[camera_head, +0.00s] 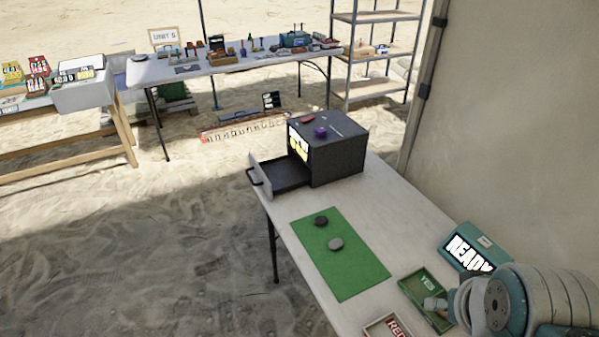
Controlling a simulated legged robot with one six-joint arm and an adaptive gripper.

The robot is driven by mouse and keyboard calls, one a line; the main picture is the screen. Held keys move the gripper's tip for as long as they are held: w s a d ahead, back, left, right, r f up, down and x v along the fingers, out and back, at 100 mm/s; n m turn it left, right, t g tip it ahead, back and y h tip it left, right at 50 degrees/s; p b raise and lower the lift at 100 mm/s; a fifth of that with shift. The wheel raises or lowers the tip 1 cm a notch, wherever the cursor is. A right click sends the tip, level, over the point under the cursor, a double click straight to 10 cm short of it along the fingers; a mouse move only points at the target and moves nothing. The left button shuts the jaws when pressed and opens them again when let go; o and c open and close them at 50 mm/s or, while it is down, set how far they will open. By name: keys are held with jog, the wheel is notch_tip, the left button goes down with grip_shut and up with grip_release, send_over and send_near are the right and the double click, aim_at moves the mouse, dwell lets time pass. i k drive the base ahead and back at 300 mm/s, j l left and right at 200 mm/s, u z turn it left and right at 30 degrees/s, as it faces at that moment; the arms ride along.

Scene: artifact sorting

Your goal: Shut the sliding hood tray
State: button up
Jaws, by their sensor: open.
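The hood is a dark grey box (340,150) on the white table. Its sliding tray (282,177) is pulled out toward the left and sticks out past the table's edge. No object shows on the visible part of the tray floor. Part of my arm shows at the lower right, well away from the hood. I cannot make out my gripper's fingers in this view.
A green tray (413,287), a red-labelled tray (376,331) and a READY box (459,243) are nearer. Small items lie on the hood top. Sand is open left of the tray.

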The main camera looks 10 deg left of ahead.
aim_at(276, 175)
jog(key=k+j, duration=0.2)
jog(key=j, duration=0.15)
jog(key=k+j+u, duration=0.1)
jog(key=j, duration=0.3)
jog(key=j+u, duration=0.15)
jog(key=j, duration=0.7)
jog(key=i+j+u, duration=0.1)
jog(key=i+j, duration=0.15)
jog(key=i+j+u, duration=0.15)
jog(key=i, duration=0.25)
jog(key=i+l+u, duration=0.1)
jog(key=i+l, duration=0.25)
jog(key=i, duration=0.15)
jog(key=i+l, duration=0.4)
jog(key=i+j+u, duration=0.05)
